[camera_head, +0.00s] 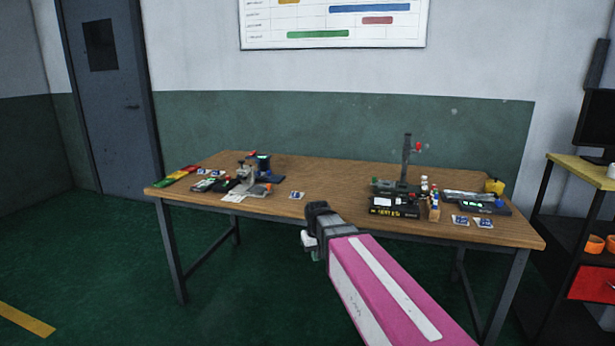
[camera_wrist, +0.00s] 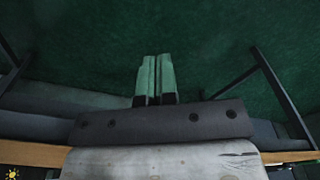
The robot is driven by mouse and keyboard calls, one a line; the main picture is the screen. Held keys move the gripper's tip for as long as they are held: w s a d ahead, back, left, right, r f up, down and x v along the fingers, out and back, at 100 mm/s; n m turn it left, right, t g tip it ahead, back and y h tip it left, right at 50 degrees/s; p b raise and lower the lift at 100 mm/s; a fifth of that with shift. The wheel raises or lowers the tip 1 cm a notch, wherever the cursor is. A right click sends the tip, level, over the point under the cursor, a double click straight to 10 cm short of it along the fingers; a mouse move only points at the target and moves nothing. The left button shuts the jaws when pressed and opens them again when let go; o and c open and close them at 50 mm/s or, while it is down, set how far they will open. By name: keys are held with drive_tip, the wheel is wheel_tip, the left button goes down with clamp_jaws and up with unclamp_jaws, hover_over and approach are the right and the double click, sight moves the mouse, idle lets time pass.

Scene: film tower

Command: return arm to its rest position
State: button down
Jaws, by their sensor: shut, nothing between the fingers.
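My arm, a pink link with white stripes, reaches from the lower right of the head view toward the table's front edge. My gripper (camera_head: 312,243) is at its end, in front of the wooden table (camera_head: 330,191) and apart from the things on it. In the wrist view, the two greenish fingers of my gripper (camera_wrist: 155,77) lie side by side with nothing between them. They point over the dark green floor (camera_wrist: 90,45). In the head view the fingertips are small and partly hidden by the wrist.
Small devices (camera_head: 250,178) and cards stand on the table's left half. A stand with a dark post (camera_head: 406,160), a black box (camera_head: 394,207) and bottles are on the right. A shelf with a yellow top (camera_head: 575,168) and a monitor is at far right. Floor at left is free.

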drive_tip(key=s+d+f+m, duration=0.1)
drive_tip(key=s+d+f, duration=0.4)
drive_tip(key=d, duration=0.3)
drive_tip(key=s+d+f+m, duration=0.2)
drive_tip(key=s+d+f, duration=0.3)
drive_tip(key=d+f, duration=0.2)
drive_tip(key=shift+s+d+g, duration=0.25)
drive_tip(key=shift+d+g, duration=0.05)
drive_tip(key=shift+d, duration=0.35)
